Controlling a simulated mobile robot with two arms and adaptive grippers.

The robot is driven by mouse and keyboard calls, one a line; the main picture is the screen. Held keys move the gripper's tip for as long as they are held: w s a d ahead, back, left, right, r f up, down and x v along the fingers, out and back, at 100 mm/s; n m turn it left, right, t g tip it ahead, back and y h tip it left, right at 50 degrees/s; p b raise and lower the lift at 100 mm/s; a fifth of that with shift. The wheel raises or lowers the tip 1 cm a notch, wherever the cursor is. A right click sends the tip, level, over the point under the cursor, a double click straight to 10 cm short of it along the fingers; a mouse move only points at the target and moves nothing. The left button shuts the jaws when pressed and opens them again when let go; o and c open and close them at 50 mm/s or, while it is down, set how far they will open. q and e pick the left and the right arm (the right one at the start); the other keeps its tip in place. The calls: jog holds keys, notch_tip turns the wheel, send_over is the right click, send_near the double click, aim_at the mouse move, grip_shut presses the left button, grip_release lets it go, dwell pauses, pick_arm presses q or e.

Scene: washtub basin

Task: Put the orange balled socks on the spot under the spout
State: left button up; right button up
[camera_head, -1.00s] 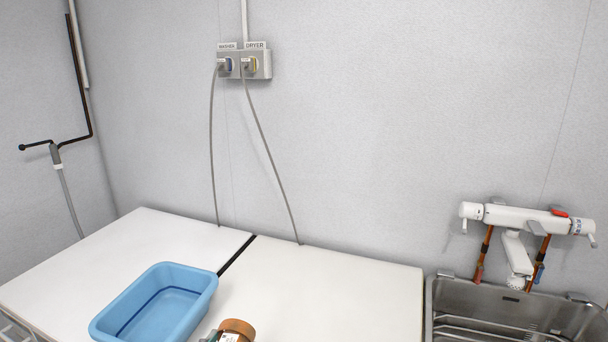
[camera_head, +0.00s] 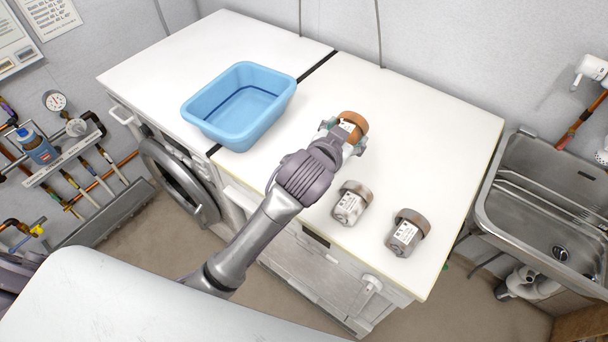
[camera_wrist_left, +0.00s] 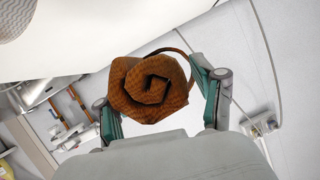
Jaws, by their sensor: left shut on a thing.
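The orange balled socks (camera_head: 354,121) are a rolled ball in the fingers of my left gripper (camera_head: 342,133), over the white machine top. In the left wrist view the socks (camera_wrist_left: 150,88) show a spiral end between the two green-padded fingers of that gripper (camera_wrist_left: 165,100). The gripper is shut on them. The steel sink (camera_head: 487,212) stands at the right of the head view, away from the gripper. Only the white spout's end (camera_head: 602,156) shows at the right edge, above the sink's back part. My right gripper is out of view.
A blue tub (camera_head: 215,132) stands left of the socks. The machine top's right part (camera_head: 450,125) is clear.

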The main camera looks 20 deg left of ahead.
pick_arm(q)
jog(key=shift+w+d+m, duration=0.15)
jog(key=shift+w+d, duration=0.15)
jog(key=shift+d, duration=0.25)
jog(key=shift+w+d+m, duration=0.15)
jog(key=shift+w+d, duration=0.15)
jog(key=shift+d, duration=0.25)
jog(key=shift+a+f, duration=0.1)
jog(key=shift+a, duration=0.1)
jog(key=s+a+f, duration=0.1)
jog(key=a+f, duration=0.1)
jog(key=a, duration=0.1)
jog(key=s+a+f+p, duration=0.1)
jog(key=s+a+f, duration=0.1)
jog(key=a, duration=0.1)
jog(key=s+a+f+p, duration=0.1)
jog(key=s+a+f, duration=0.1)
jog(key=a, duration=0.2)
jog(key=shift+s+f, duration=0.25)
jog(key=shift+f, duration=0.1)
jog(key=shift+f+p, duration=0.35)
jog(key=shift+f, duration=0.6)
jog(key=shift+f+p, duration=0.4)
jog(key=shift+f, duration=0.55)
